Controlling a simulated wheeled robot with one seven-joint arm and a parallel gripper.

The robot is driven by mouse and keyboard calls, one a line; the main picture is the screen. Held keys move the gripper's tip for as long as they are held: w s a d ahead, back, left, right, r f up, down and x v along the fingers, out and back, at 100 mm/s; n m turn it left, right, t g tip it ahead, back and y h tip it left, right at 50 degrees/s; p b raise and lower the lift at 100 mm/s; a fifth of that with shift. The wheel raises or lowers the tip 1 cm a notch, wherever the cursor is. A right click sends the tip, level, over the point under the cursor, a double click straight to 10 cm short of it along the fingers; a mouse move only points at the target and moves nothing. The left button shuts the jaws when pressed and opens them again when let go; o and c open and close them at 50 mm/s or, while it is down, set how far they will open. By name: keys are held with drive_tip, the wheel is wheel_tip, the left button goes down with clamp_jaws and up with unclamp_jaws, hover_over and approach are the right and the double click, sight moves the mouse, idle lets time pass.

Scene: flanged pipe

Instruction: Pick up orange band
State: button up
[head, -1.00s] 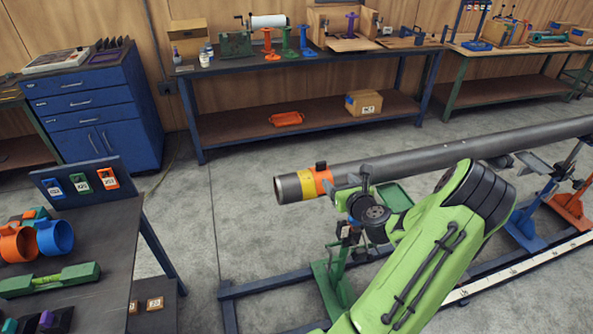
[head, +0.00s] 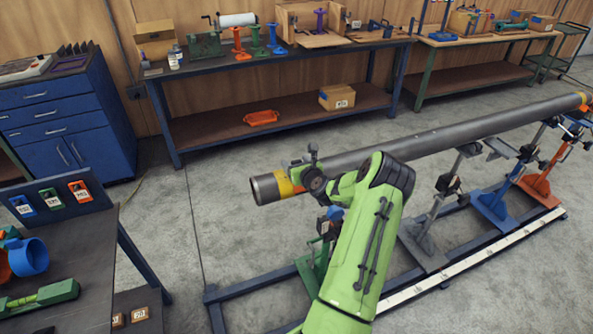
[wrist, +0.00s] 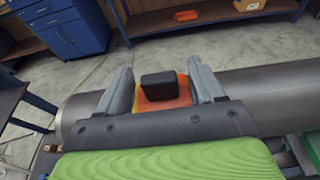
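A grey pipe (head: 400,145) runs across the stands. Near its left end it carries a yellow band (head: 284,186) and, beside that, an orange band (head: 298,189) mostly hidden behind my gripper (head: 306,168). In the wrist view the orange band (wrist: 183,88) has a black block (wrist: 159,86) on top. My gripper is open in the wrist view (wrist: 162,84), its two grey fingers on either side of the band and block, with visible gaps. I cannot tell whether the fingertips touch the pipe.
Pipe stands on a blue floor frame (head: 250,290) hold the pipe. A dark table (head: 80,245) at left holds a blue ring (head: 28,257) and tagged pieces. A workbench (head: 190,142) stands behind. The floor between is clear.

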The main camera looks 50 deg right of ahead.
drive_tip(key=c, duration=1)
